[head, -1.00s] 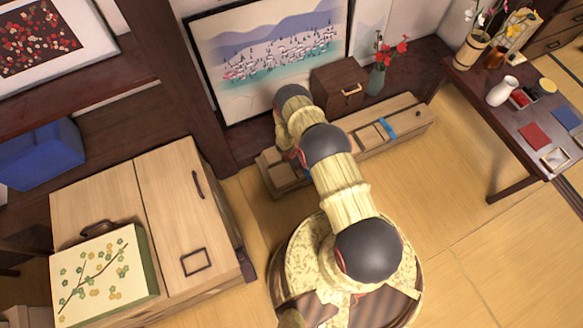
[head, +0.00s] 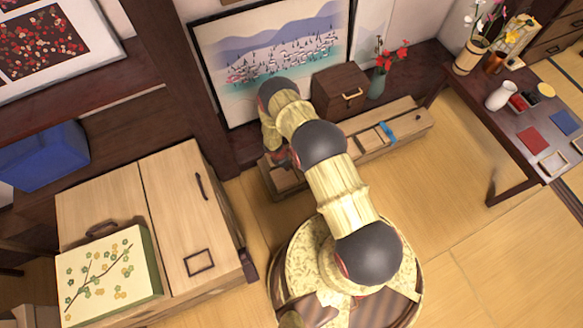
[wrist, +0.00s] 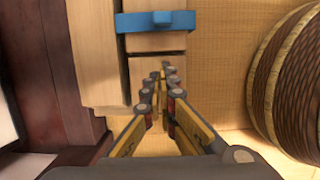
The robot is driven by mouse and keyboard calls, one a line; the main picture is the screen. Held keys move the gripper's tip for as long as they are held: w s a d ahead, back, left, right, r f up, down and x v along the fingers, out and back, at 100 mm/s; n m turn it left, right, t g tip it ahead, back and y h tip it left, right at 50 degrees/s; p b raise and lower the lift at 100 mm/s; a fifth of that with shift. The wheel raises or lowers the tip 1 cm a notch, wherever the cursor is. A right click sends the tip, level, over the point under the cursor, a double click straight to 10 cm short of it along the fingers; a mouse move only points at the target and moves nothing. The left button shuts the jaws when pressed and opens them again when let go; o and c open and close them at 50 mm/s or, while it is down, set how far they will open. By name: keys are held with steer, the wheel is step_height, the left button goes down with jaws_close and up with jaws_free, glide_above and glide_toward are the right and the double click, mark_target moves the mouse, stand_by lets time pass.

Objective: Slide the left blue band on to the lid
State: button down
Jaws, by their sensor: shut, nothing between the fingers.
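A long pale wooden box (head: 408,127) lies along the alcove edge, its middle covered by my arm in the head view. One blue band (head: 389,131) crosses its right part there; no other band shows, and the left one may be behind my arm. In the wrist view a blue band (wrist: 180,21) with a small raised tab lies across a pale wooden strip, just beyond my gripper (wrist: 166,72). I cannot tell for certain which band this is. My gripper is shut and empty over the wood, its fingertips apart from the band in the picture. The lid is not clearly distinguishable.
A brown chest (head: 341,91) and a vase with red flowers (head: 377,83) stand behind the box. A low cabinet (head: 150,195) is at left, a dark table (head: 508,130) at right. Tatami (head: 440,190) in front is clear.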

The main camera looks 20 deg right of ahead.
steer(key=shift+p+v, duration=0.3)
steer(key=shift+v, duration=0.95)
